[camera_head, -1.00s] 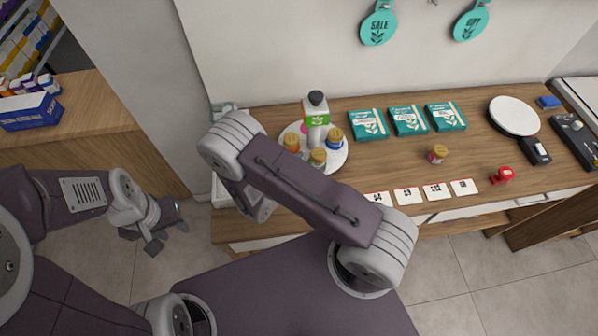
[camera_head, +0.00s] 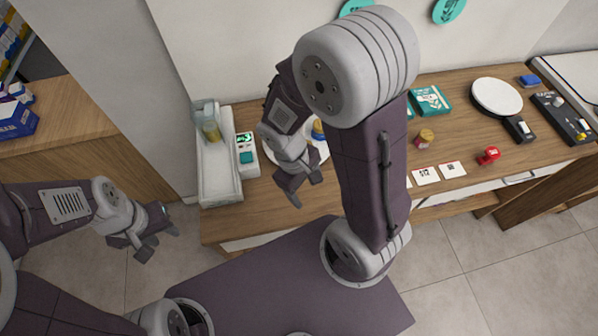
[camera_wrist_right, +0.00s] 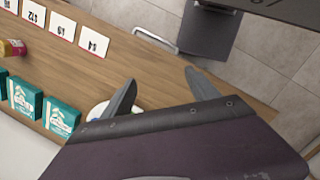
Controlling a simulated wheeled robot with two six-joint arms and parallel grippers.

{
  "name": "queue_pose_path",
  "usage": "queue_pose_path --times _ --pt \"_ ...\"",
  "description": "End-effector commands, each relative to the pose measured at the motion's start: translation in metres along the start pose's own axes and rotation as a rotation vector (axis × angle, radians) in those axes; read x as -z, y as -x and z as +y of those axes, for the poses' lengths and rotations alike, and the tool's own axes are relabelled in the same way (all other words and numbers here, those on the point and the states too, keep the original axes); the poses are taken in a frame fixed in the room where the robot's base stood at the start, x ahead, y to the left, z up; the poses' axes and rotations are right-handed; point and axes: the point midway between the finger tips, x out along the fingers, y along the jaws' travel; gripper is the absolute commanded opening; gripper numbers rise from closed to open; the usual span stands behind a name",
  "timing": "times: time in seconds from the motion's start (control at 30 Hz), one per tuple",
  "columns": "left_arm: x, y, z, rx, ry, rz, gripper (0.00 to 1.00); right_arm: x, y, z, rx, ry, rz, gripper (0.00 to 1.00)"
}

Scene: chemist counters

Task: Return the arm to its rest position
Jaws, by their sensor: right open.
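My right arm (camera_head: 370,180) rises from my base and bends at a large grey elbow in the middle of the head view. Its gripper (camera_head: 303,190) hangs over the front part of the wooden counter, left of the elbow. The jaws are open with nothing between them. In the right wrist view the two fingers (camera_wrist_right: 160,90) stand apart over bare wood. My left gripper (camera_head: 158,238) is over the floor at the left, with its fingers apart and empty. The arm hides much of the round white tray (camera_head: 270,156).
On the counter (camera_head: 265,210) are a white bin (camera_head: 218,170) holding a bottle, a device with a green display (camera_head: 245,145), teal boxes (camera_head: 430,100), price cards (camera_head: 452,169), a small jar (camera_head: 424,137), a red item (camera_head: 488,155) and a white round plate (camera_head: 497,97). Floor at the right is clear.

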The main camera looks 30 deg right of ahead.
Motion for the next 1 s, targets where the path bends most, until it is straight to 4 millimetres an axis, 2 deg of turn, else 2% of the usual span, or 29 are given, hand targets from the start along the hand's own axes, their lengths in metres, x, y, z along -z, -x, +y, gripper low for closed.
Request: queue_pose_path --times 0.03,0.1,0.2,1.0 --pt "0.000 0.000 0.000 0.000 0.000 0.000 0.36 0.005 0.011 0.004 0.056 -0.161 0.097 0.69" --pt "0.000 0.000 0.000 0.000 0.000 0.000 0.36 0.013 0.023 0.009 0.111 -0.326 0.197 0.69" --pt "0.000 0.000 0.000 0.000 0.000 0.000 0.36 0.019 0.032 0.015 0.144 -0.444 0.269 0.69" --pt "0.000 -0.001 0.000 0.000 0.000 0.000 0.36 0.020 0.033 0.015 0.149 -0.456 0.276 0.69"
